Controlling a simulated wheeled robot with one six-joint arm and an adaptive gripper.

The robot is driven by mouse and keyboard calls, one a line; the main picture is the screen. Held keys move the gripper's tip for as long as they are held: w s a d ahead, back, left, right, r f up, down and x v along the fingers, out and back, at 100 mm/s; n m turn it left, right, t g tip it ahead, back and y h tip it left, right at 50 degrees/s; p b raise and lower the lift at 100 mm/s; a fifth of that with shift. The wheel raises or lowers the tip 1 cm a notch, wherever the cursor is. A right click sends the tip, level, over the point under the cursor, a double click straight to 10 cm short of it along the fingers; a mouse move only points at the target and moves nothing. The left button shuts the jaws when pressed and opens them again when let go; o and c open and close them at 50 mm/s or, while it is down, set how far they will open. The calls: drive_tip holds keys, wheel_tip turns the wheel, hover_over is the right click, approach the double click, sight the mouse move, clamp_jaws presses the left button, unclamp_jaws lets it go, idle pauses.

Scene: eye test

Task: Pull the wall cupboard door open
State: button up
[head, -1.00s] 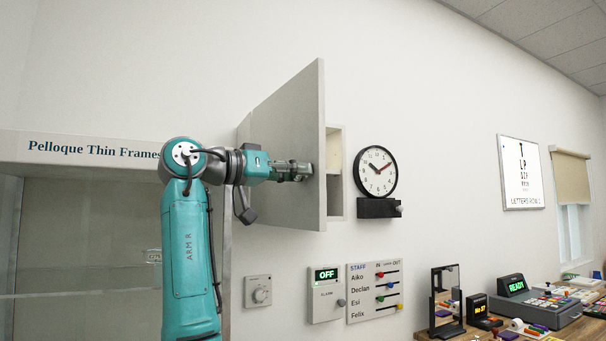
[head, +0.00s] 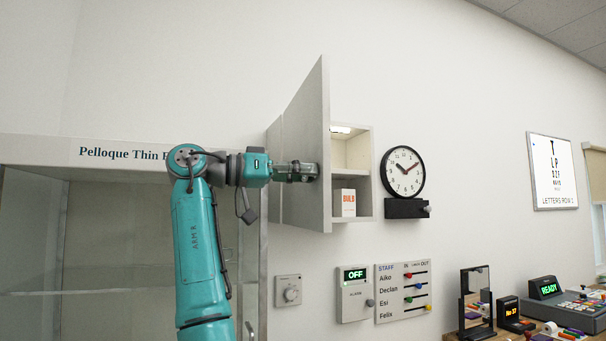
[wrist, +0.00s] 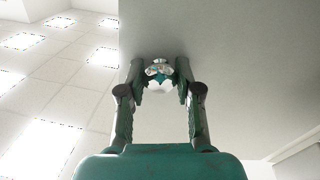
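The grey wall cupboard door (head: 305,120) stands well open, swung out from the wall to the left of the cupboard (head: 366,160). The cupboard's lit inside and a shelf show to the right of the door's edge. My gripper (head: 312,171) is at the door's front face, near its free edge. In the wrist view the door (wrist: 250,60) fills the upper right, and my fingers (wrist: 161,72) close in on both sides of a shiny round knob (wrist: 160,84). The knob is hidden in the head view.
A white box with red lettering (head: 345,203) stands in the cupboard. A clock (head: 403,172) hangs to the right. Below are a dial (head: 289,291), an alarm panel (head: 354,300) and a staff board (head: 403,290). A display cabinet (head: 30,155) stands at left.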

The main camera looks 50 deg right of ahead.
drive_tip(key=o, duration=0.5)
drive_tip(key=shift+c, duration=0.2)
drive_tip(key=v, duration=1.2)
drive_tip(key=shift+f, duration=0.1)
